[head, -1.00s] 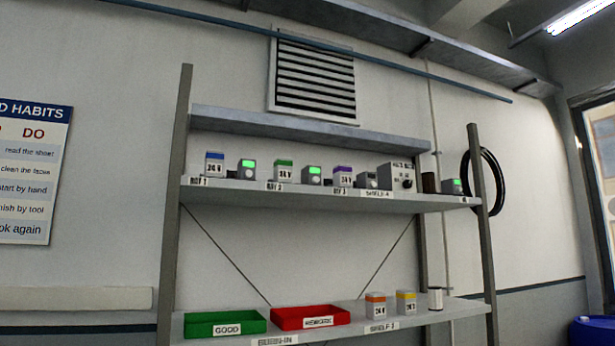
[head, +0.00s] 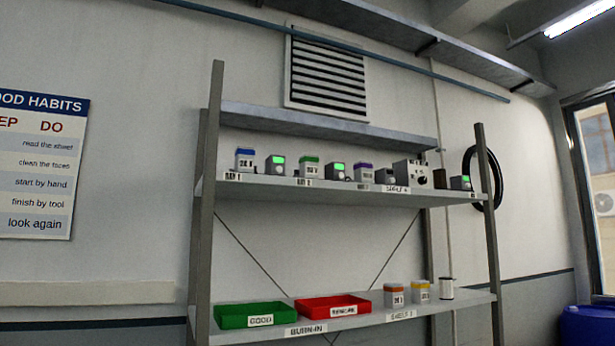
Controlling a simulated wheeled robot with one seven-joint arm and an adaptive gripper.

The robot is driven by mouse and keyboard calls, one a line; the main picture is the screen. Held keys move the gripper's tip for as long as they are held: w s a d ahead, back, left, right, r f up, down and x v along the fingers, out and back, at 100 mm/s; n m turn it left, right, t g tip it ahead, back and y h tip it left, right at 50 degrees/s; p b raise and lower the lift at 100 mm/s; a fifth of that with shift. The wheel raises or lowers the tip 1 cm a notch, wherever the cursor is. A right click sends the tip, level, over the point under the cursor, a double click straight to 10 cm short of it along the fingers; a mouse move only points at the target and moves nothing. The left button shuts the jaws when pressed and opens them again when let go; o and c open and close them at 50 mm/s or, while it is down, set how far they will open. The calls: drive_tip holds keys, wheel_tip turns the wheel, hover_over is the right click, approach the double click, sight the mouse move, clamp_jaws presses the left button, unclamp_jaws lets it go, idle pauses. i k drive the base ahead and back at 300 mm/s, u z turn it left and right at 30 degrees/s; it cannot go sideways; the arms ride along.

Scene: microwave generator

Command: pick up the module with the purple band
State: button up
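The module with the purple band (head: 363,172) stands upright on the upper shelf (head: 300,190), right of centre. It is a small pale box with a purple top band. A small grey meter with a lit green screen (head: 336,171) stands to its left, and a dark grey meter (head: 386,176) to its right. My gripper is not in view.
A blue-banded module (head: 244,160) and a green-banded module (head: 309,167) share the upper shelf. The lower shelf holds a green tray (head: 228,321), a red tray (head: 318,314), an orange-banded module (head: 394,295) and a yellow-banded module (head: 420,292). Upright posts (head: 205,215) flank the shelves.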

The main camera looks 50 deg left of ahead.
sight(363, 170)
drive_tip(key=u, duration=1.35)
drive_tip(key=i, duration=1)
